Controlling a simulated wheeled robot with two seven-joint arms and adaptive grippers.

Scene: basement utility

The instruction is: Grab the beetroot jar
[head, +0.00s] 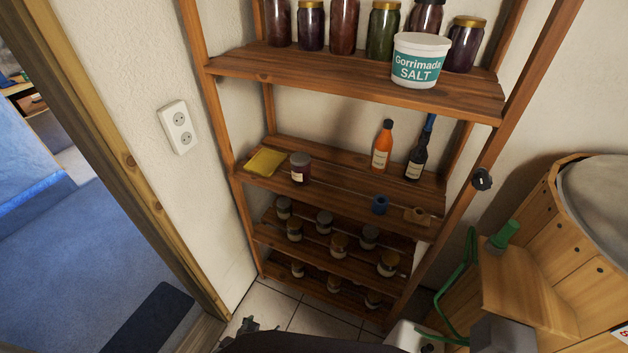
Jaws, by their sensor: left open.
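A small jar (300,168) with dark purple-red contents, a grey lid and a pale label stands on the middle shelf (340,185). It looks like the beetroot jar, but its label is too small to read. Other dark red and purple jars (344,25) stand on the top shelf, partly cut off by the frame. My left gripper (248,326) shows small and dark at the bottom edge, low over the floor, well below and apart from the jar. It is open, and I see nothing in it. My right gripper is out of view.
A yellow cloth (265,161) lies left of the jar. An orange bottle (382,146) and a dark bottle (418,153) stand to its right. A salt tub (420,60) is above. Small jars fill the lower shelves. A wooden barrel (590,215) stands right; a doorway opens left.

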